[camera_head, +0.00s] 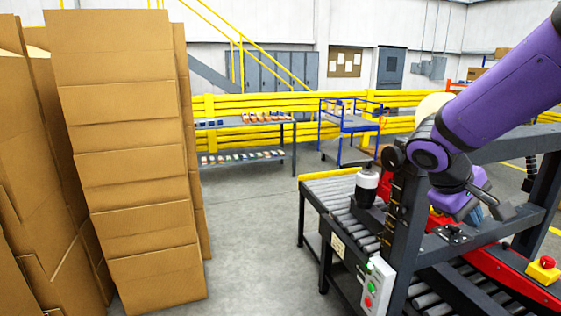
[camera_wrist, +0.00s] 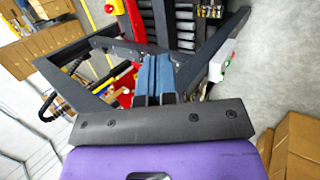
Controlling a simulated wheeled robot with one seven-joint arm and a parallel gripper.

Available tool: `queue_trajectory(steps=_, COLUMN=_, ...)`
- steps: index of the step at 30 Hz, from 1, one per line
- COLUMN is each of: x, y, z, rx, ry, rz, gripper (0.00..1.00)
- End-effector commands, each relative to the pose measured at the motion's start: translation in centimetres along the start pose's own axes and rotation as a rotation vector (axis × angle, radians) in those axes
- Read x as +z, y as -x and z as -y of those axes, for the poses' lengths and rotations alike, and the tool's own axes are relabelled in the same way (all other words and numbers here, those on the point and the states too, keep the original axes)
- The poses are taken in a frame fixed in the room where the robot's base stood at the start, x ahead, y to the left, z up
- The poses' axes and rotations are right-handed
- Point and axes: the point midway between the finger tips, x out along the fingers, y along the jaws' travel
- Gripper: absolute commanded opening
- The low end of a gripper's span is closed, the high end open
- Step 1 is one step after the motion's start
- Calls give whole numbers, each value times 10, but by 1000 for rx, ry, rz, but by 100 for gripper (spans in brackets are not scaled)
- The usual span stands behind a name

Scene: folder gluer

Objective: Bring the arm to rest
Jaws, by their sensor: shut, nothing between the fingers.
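My purple arm (camera_head: 505,85) reaches in from the upper right of the head view, over the roller machine. My gripper (camera_head: 478,212) hangs at its end, partly hidden by the wrist links. In the wrist view the two blue fingers of my gripper (camera_wrist: 155,76) lie together with nothing between them. Behind them is the dark frame (camera_wrist: 100,62) of the machine, and I cannot tell how close the fingers are to it.
The roller conveyor (camera_head: 345,205) and its dark post (camera_head: 403,215) with a button box (camera_head: 376,287) stand below my arm. A red emergency button (camera_head: 547,263) is at right. Tall stacked cardboard (camera_head: 125,165) fills the left. Open floor (camera_head: 250,230) lies between.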

Motion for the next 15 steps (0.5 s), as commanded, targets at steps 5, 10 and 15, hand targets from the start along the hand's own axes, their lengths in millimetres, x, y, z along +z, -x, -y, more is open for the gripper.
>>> queue_trajectory(steps=5, x=40, y=23, z=1, rx=-140, ry=-106, rz=-79, gripper=0)
queue_trajectory(steps=10, x=73, y=44, z=8, rx=-267, ry=-198, rz=-170, gripper=0)
queue_trajectory(steps=15, x=102, y=65, z=17, rx=-383, ry=-285, rz=-278, gripper=0)
